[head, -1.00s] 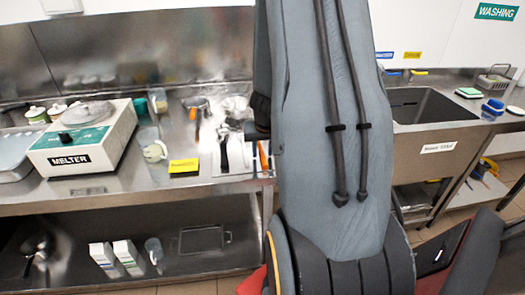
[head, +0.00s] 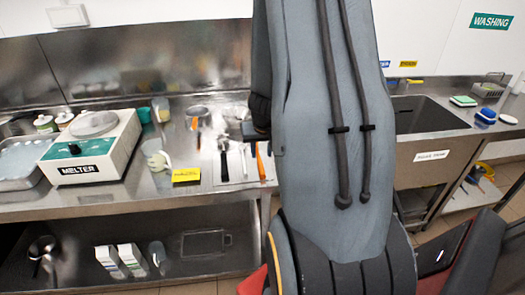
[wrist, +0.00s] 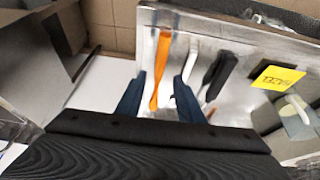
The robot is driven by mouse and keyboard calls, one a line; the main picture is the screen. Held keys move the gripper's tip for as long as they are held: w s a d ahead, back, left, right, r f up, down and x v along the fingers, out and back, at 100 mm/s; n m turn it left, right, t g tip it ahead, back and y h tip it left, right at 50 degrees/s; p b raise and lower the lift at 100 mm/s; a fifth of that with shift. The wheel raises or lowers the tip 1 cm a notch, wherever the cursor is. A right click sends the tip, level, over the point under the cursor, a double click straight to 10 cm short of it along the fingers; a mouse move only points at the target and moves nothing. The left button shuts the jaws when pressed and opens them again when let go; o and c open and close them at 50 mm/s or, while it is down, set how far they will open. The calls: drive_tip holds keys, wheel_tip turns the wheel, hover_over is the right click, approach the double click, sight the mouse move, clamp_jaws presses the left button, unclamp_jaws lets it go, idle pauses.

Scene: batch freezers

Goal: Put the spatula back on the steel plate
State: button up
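The steel plate (head: 232,180) lies on the steel counter, left of my arm. A spatula with an orange handle (head: 261,163) is at the plate's right edge. Beside it are a slim steel tool (head: 243,160) and a black-handled tool (head: 223,158). In the wrist view my gripper (wrist: 159,76) has its two blue fingers spread, with the orange handle (wrist: 161,62) between them and a gap on both sides. The black-handled tool (wrist: 219,74) lies to the right of the fingers. My gripper is hidden behind my arm in the head view.
A yellow label (head: 186,174) stands left of the plate. The melter (head: 90,148) and a pale jug (head: 158,161) are farther left. Another orange-handled utensil (head: 194,123) lies behind. The sink (head: 425,115) is right of my arm.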

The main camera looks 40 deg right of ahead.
drive_tip(key=shift+s+a+r, duration=0.1)
drive_tip(key=shift+s+r, duration=0.05)
drive_tip(key=shift+r, duration=0.25)
drive_tip(key=a+r+n+y, duration=0.1)
drive_tip(key=a+r, duration=0.2)
drive_tip(key=a, duration=0.4)
drive_tip(key=a+r+n+y, duration=0.1)
drive_tip(key=a+r+n, duration=0.15)
drive_tip(key=a, duration=0.45)
drive_tip(key=s+a+r+n, duration=0.1)
drive_tip(key=s+a+r, duration=0.1)
drive_tip(key=s+a, duration=0.2)
drive_tip(key=s+a+r+n+g, duration=0.1)
drive_tip(key=s+a+r, duration=0.2)
drive_tip(key=a, duration=0.6)
drive_tip(key=shift+s+a+r+n, duration=0.15)
drive_tip(key=shift+s+a+n, duration=0.2)
drive_tip(key=shift+s, duration=0.5)
wheel_tip(320, 180, down, 11)
drive_tip(key=g+b, duration=0.1)
drive_tip(key=b, duration=0.8)
drive_tip(key=shift+w, duration=0.2)
